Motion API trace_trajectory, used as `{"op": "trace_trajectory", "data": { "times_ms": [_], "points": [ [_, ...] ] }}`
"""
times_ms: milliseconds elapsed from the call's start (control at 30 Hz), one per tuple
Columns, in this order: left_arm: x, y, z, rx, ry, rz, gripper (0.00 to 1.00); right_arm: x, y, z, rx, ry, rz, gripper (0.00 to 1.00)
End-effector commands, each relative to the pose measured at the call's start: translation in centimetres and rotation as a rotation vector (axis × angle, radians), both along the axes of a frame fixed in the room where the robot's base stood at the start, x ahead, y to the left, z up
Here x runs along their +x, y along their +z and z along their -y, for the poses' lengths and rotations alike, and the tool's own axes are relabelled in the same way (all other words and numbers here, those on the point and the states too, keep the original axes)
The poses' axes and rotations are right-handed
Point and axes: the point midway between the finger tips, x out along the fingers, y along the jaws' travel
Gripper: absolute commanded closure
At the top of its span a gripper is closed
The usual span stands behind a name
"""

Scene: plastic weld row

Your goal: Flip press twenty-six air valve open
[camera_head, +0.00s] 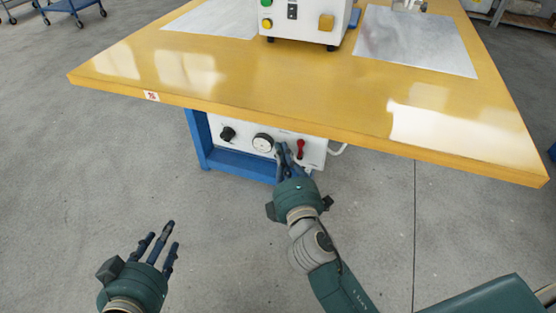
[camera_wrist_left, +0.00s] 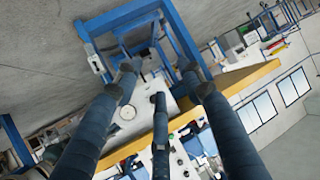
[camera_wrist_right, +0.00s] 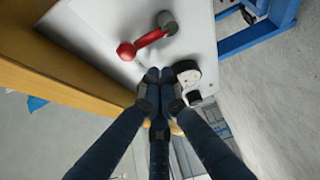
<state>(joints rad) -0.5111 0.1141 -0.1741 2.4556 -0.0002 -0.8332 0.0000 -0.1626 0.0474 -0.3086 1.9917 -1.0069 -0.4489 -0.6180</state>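The red air valve lever (camera_head: 300,148) is on the right of a white panel (camera_head: 314,155) under the yellow table. In the right wrist view the lever (camera_wrist_right: 147,45) has a round red end and a grey pivot, and lies slanted across the panel. My right gripper (camera_head: 281,148) is in front of the panel, between the gauge and the lever. Its fingertips (camera_wrist_right: 160,84) are drawn together with nothing between them, beside the lever and apart from it in the picture. My left gripper (camera_head: 158,245) is open and empty over the floor, its fingers spread.
A round gauge (camera_head: 263,143) and a black knob (camera_head: 228,134) sit left of the lever on the panel. The yellow tabletop (camera_head: 240,85) overhangs the panel, with a small red-marked label (camera_head: 151,96) on its edge. A blue frame (camera_head: 199,140) stands left.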

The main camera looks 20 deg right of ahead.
Motion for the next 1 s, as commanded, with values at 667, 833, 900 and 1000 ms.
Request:
{"op": "trace_trajectory", "data": {
  "times_ms": [667, 833, 900, 1000],
  "points": [
    [0.3, 0.5, 0.2, -0.008, -0.003, 0.027, 0.6, -0.9, 0.1, 1.9, 0.003, 0.002, 0.003, 1.0],
    [1.4, 2.3, 0.6, -0.026, -0.007, 0.111, 0.6, -0.6, 0.0, 2.0, 0.015, 0.002, 0.012, 1.0],
    [2.0, 3.5, 0.9, -0.04, -0.011, 0.167, 0.6, -0.4, 0.0, 2.0, 0.025, 0.003, 0.019, 1.0],
    [2.5, 4.9, 1.3, -0.055, -0.014, 0.231, 0.6, -0.1, 0.0, 2.1, 0.035, 0.003, 0.025, 1.0]
  ]
}}
